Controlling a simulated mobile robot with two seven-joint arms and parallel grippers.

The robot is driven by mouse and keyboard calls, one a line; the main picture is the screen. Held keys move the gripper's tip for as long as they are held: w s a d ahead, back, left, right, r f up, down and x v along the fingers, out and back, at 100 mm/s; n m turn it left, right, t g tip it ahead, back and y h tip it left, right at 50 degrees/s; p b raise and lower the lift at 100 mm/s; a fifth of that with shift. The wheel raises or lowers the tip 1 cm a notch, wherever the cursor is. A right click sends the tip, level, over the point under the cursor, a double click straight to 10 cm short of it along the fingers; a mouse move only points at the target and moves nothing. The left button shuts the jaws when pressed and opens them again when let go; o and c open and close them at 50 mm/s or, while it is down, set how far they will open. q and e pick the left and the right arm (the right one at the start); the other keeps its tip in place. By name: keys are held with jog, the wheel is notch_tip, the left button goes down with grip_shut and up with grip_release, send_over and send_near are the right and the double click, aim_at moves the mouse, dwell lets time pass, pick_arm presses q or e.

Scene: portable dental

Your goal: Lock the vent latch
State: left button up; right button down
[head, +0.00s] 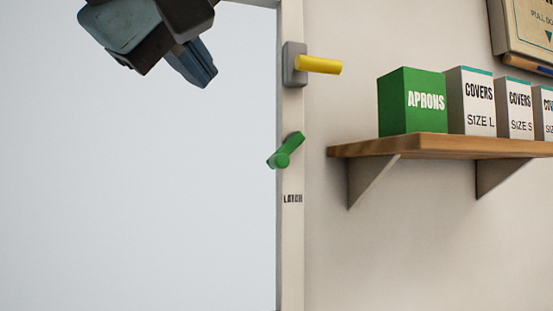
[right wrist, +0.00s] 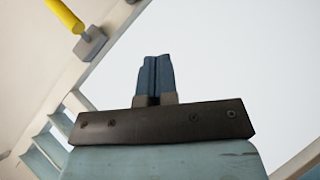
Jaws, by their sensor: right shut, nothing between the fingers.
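A green latch lever (head: 286,152) is on the white frame post (head: 290,250), above the printed word LATCH. It is tilted, with its upper end to the right and its round knob at the lower left. A yellow handle (head: 318,65) on a grey plate sits higher on the same post and sticks out to the right. It also shows in the right wrist view (right wrist: 64,15). My right gripper (head: 208,80) is at the upper left of the head view, left of the yellow handle and apart from both. Its fingers (right wrist: 154,62) are together and empty. My left gripper does not show.
A wooden shelf (head: 440,145) on brackets is on the wall right of the post. It holds a green APRONS box (head: 411,101) and several COVERS boxes (head: 470,101). A framed sign (head: 525,25) hangs above.

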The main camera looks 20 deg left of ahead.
jog(key=shift+d, duration=0.1)
jog(key=shift+w, duration=0.1)
send_near(273, 156)
jog(key=w+a, duration=0.2)
jog(key=w, duration=0.2)
jog(key=shift+w+d+f+b, duration=0.35)
jog(key=shift+d+f, duration=0.35)
jog(key=shift+f, duration=0.05)
jog(key=shift+w+d+f+b, duration=0.3)
jog(key=shift+w+d+f, duration=0.1)
jog(key=shift+d+f, duration=0.35)
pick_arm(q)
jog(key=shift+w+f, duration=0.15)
pick_arm(e)
jog(key=shift+a, duration=0.1)
